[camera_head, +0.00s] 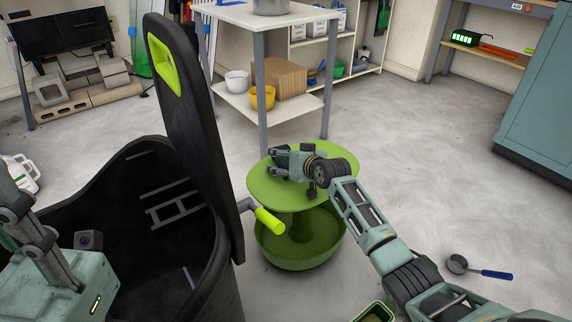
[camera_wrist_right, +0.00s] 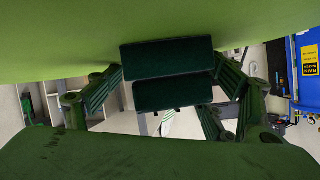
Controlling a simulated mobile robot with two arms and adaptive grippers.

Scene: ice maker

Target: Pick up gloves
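I cannot make out any gloves in either view. My right gripper (camera_head: 283,158) is over the round green top of a stand (camera_head: 262,188), lying low and nearly level with it. The right wrist view shows its two dark pads (camera_wrist_right: 170,78) pressed together, with only a thin line between them and nothing visible held. A broad green surface fills the top of that view close to the pads. Part of my left arm shows at the lower left of the head view; its gripper is not visible.
A large black bin (camera_head: 150,215) with its lid (camera_head: 190,120) raised stands left of the green stand. A white table (camera_head: 290,18) is behind. A ladle with a blue handle (camera_head: 497,274) lies on the floor at right. A teal cabinet (camera_head: 545,110) stands at far right. Floor between is clear.

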